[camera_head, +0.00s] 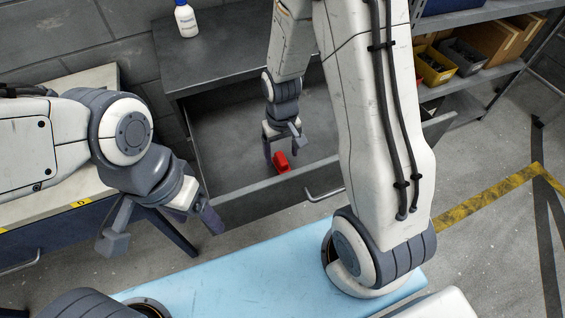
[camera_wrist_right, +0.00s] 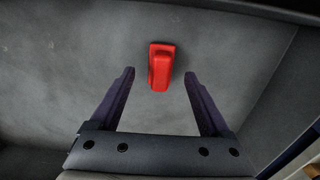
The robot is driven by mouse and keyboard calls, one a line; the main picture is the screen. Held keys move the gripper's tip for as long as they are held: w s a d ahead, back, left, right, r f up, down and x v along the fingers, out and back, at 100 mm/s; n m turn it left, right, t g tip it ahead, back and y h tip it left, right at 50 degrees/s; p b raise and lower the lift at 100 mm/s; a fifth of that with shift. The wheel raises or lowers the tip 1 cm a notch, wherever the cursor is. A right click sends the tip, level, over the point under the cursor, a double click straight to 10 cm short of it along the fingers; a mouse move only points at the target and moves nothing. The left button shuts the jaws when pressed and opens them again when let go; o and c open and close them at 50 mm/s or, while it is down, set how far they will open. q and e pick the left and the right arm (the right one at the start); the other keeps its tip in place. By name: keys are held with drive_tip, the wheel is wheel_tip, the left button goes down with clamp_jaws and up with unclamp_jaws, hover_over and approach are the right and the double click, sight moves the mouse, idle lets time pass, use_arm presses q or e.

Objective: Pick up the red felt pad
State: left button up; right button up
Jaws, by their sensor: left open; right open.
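The red felt pad (camera_head: 282,162) lies on the floor of the open drawer (camera_head: 222,140), near its front wall. My right gripper (camera_head: 279,148) reaches down into the drawer and is open beside the pad. In the right wrist view the pad (camera_wrist_right: 161,66) lies just beyond the tips of the right gripper (camera_wrist_right: 158,75), roughly centred between the two fingers. My left gripper (camera_head: 162,232) is open and empty, outside the drawer at the left.
The drawer's front wall (camera_head: 240,205) with its handle (camera_head: 322,195) stands close to the pad. A white bottle (camera_head: 186,20) stands on the cabinet top. At the left is a workbench (camera_head: 90,85). Shelves at the right hold a yellow bin (camera_head: 433,68) and other boxes.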

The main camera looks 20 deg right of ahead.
sight(281, 157)
wheel_tip(281, 157, down, 4)
drive_tip(key=shift+r, duration=0.2)
drive_tip(key=shift+c, duration=0.3)
clamp_jaws()
wheel_tip(281, 157, up, 10)
drive_tip(key=shift+r+p, duration=0.1)
drive_tip(key=shift+p, duration=0.4)
drive_tip(key=c, duration=1.1)
unclamp_jaws()
clamp_jaws()
